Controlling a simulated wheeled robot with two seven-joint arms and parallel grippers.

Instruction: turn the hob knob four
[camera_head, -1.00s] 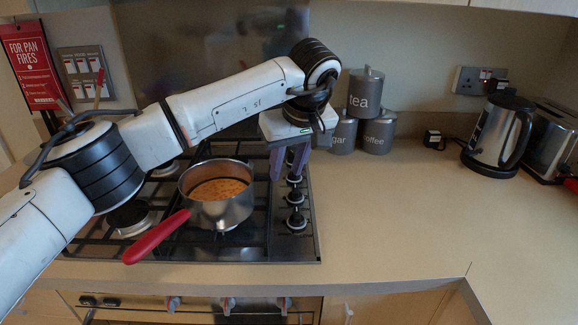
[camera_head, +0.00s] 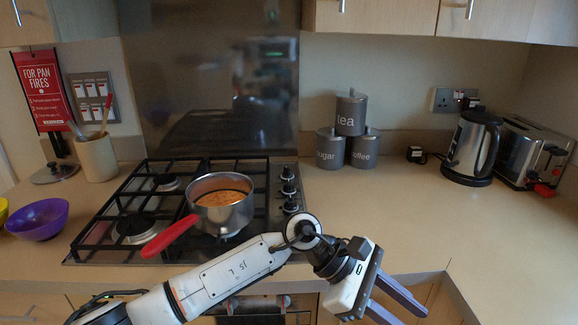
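The hob knobs (camera_head: 289,188) are dark and stand in a column along the right edge of the black gas hob (camera_head: 262,226). Three show clearly; the front end of the column is close behind my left arm, and I cannot tell whether another knob is hidden there. I cannot read any numbers on them. My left gripper (camera_head: 408,316) is open and empty, in front of the worktop edge, to the right of and nearer than the knobs. Its two purple-grey fingers point down and right, apart from each other. My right gripper is not in view.
A steel saucepan (camera_head: 222,214) of orange food sits on the hob, its red handle (camera_head: 170,236) pointing front left. Grey canisters (camera_head: 350,115), a kettle (camera_head: 473,148) and a toaster (camera_head: 532,152) stand at the back right. The worktop (camera_head: 400,215) right of the hob is clear.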

